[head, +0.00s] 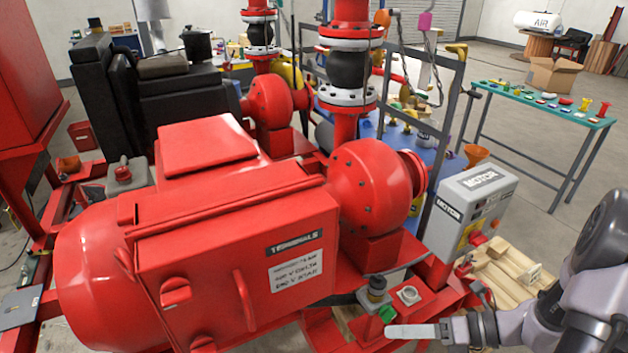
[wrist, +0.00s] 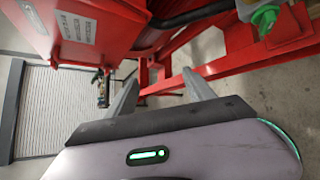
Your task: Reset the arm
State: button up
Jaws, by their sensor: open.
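My gripper (head: 412,331) is at the lower right of the head view, at the front of the red skid. One pale finger points left, close by a small grey box with a green part (head: 387,313). In the wrist view my gripper (wrist: 161,90) shows two grey fingers spread apart with nothing between them. The red terminal box (head: 235,255) fills the front left of the head view, with a "TERMINALS" label. I cannot tell whether the finger touches the skid.
A grey motor control box (head: 470,212) stands near my arm, above a wooden pallet (head: 505,275). The red pump housing (head: 375,185) is behind. A green table (head: 540,102) with small items stands at the back right. Open floor lies between.

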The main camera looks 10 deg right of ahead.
jog(key=s+a+r+n+h, duration=0.3)
jog(key=r+n, duration=0.3)
jog(key=n, duration=0.4)
jog(key=s+a+r+n+h, duration=0.3)
jog(key=a+r+n, duration=0.3)
jog(key=n, duration=0.4)
jog(key=s+a+r+n+h, duration=0.4)
jog(key=r+n, duration=0.3)
jog(key=n, duration=0.2)
jog(key=shift+a+r+n+t, duration=0.3)
jog(key=shift+n, duration=0.1)
jog(key=shift+s, duration=0.1)
